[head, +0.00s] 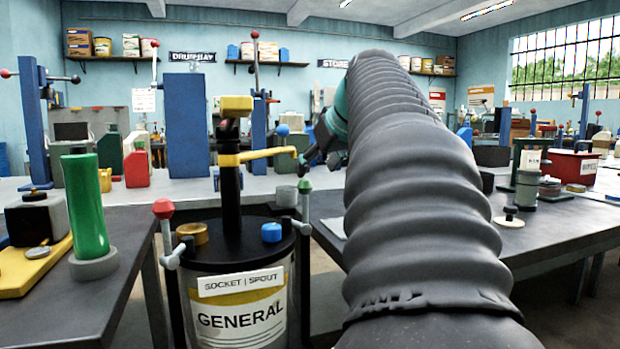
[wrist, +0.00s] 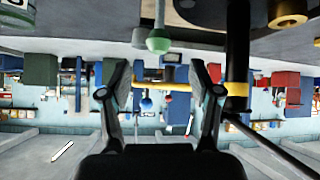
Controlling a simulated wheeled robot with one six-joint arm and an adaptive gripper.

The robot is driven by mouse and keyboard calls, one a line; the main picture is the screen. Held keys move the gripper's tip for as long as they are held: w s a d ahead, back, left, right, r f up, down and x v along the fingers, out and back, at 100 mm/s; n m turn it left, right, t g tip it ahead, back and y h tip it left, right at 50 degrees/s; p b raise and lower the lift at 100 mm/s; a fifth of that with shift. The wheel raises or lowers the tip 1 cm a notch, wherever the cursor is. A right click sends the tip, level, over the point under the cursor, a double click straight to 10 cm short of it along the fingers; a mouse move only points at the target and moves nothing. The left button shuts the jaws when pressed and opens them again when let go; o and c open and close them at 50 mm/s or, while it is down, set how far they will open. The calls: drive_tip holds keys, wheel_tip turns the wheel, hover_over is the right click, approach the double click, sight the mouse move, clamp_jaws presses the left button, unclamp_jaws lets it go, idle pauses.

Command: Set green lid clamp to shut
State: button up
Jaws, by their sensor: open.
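The green lid clamp (head: 304,186) is a grey rod with a green knob at the right front rim of the drum (head: 242,312) labelled GENERAL. Its rod stands roughly upright, with a grey cross piece low down. The wrist view is upside down; the green knob (wrist: 158,40) shows there near the top middle, apart from my fingers. My gripper (head: 316,150) is above the clamp in the head view, partly hidden by my arm. In the wrist view my gripper (wrist: 160,88) has its two fingers wide apart with nothing between them.
A red-knobbed clamp (head: 163,208) stands at the drum's left rim. A black pump with a yellow spout (head: 266,153) rises from the lid, close to my gripper. A blue cap (head: 271,232) and a brass cap (head: 192,233) sit on the lid. A green cylinder (head: 84,205) stands on the left table.

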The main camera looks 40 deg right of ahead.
drive_tip(key=v, duration=0.3)
drive_tip(key=shift+s, duration=0.1)
idle(0.4)
drive_tip(key=s+a+f+g+y, duration=0.1)
drive_tip(key=s+a+f, duration=0.1)
drive_tip(key=a+f, duration=0.55)
drive_tip(key=s+a+f+g+y, duration=0.1)
drive_tip(key=s+a+f, duration=0.1)
drive_tip(key=a+f, duration=0.55)
drive_tip(key=s+a+f+g, duration=0.1)
drive_tip(key=s+a+f, duration=0.4)
drive_tip(key=f, duration=0.5)
drive_tip(key=s+a+f+g, duration=0.1)
drive_tip(key=s+a+f, duration=0.4)
drive_tip(key=f, duration=0.6)
drive_tip(key=shift+s+a+n+p, duration=0.3)
drive_tip(key=shift+s+n+p, duration=0.15)
drive_tip(key=shift+s, duration=0.75)
